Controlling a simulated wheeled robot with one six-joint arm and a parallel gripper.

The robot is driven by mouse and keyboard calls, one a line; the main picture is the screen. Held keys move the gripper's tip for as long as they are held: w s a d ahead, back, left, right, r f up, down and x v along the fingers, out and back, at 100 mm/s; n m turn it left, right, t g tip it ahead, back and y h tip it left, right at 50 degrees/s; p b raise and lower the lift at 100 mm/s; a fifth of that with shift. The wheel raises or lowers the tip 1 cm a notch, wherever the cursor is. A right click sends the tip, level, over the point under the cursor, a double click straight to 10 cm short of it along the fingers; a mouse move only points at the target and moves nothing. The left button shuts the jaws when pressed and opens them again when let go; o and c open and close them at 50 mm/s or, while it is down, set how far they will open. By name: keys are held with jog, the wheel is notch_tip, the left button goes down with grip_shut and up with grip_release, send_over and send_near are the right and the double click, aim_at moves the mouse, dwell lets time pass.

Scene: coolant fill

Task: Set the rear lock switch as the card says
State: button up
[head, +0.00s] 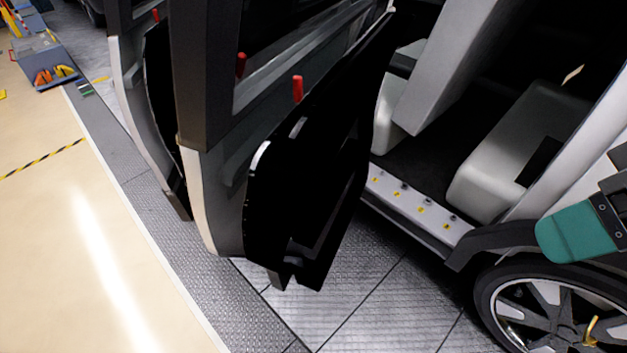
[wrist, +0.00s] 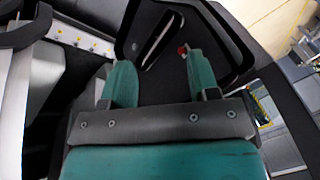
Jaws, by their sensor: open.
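The opened car door (head: 300,190) has a black inner panel and a red peg (head: 298,88) on its top edge. In the wrist view the dark door (wrist: 222,45) lies beyond my gripper (wrist: 159,60), with a slot in it. A small red piece (wrist: 183,49) shows beside the right fingertip; whether it is the lock switch or that peg, I cannot tell. My gripper is open, its two teal fingers apart with nothing between them. In the head view only a teal part of my arm shows at the right edge. No readable card is visible.
The door sill (head: 410,203) carries several small dark knobs with yellow labels; it also shows in the wrist view (wrist: 80,37). A wheel (head: 545,310) stands at the lower right. Another open door (head: 160,110) is further left. Metal floor plates lie clear below the doors.

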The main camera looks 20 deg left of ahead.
jog(key=w+a+f+n+t+y+b, duration=0.1)
jog(key=w+a+f+n+y+b, duration=0.3)
jog(key=w+f+b, duration=0.7)
jog(key=w+a+f+n+t+y+b, duration=0.1)
jog(key=w+a+f+y+b, duration=0.45)
jog(key=b, duration=1.15)
jog(key=n+g+y+b, duration=0.2)
jog(key=n+y+b, duration=0.25)
jog(key=b, duration=0.55)
send_near(318, 177)
jog(key=shift+n+h, duration=0.45)
jog(key=shift+h, duration=0.05)
jog(key=a+p, duration=0.4)
jog(key=a, duration=0.1)
jog(key=a+r+p, duration=0.1)
jog(key=a+p, duration=0.1)
jog(key=a, duration=0.1)
jog(key=shift+w, duration=0.2)
jog(key=shift+a+f, duration=0.15)
jog(key=shift+a, duration=0.3)
